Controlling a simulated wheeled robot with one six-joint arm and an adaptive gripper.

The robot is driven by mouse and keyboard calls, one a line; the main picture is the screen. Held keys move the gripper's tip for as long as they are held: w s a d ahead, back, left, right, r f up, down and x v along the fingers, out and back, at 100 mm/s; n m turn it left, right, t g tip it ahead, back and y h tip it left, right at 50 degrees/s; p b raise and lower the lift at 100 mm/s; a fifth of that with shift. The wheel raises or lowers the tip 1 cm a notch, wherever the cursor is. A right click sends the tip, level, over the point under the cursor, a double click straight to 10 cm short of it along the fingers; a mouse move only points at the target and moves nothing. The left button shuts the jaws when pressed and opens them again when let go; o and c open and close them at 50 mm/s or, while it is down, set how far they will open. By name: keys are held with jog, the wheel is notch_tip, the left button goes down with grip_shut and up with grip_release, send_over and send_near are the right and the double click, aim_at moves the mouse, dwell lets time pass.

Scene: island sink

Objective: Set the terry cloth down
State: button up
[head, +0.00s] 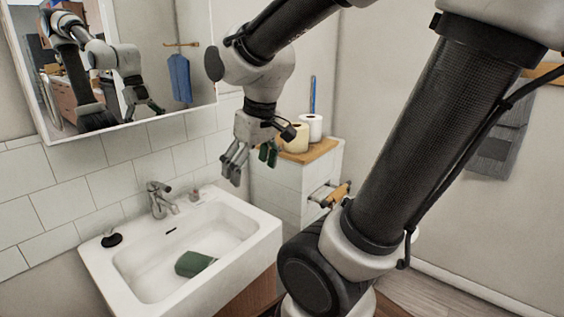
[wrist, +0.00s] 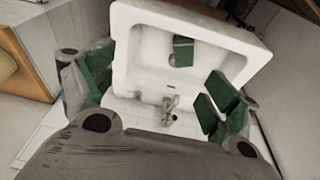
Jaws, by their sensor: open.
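The terry cloth (head: 195,263) looks like a dark green folded piece lying in the white sink (head: 262,238), on the basin floor. It also shows in the wrist view (wrist: 183,50), near the drain side of the basin. My gripper (head: 248,163) hangs above the back right side of the sink, clear of the cloth. In the wrist view my gripper (wrist: 158,78) has its fingers spread wide with nothing between them. The green patches on the fingers look like finger pads.
A faucet (head: 160,200) stands at the sink's back edge, with a small dark item (head: 111,239) at the left rim. Paper rolls (head: 311,128) stand on a wood-topped tiled ledge (head: 310,152) to the right. A mirror (head: 150,60) hangs behind. A grey towel (head: 500,130) hangs on the right wall.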

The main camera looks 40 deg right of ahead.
jog(key=s+d+r+m+t, duration=0.1)
jog(key=s+d+r, duration=0.1)
jog(key=s, duration=0.6)
jog(key=shift+d+r+m, duration=0.4)
jog(key=shift+r, duration=0.15)
jog(key=shift+w, duration=0.1)
dwell(0.4)
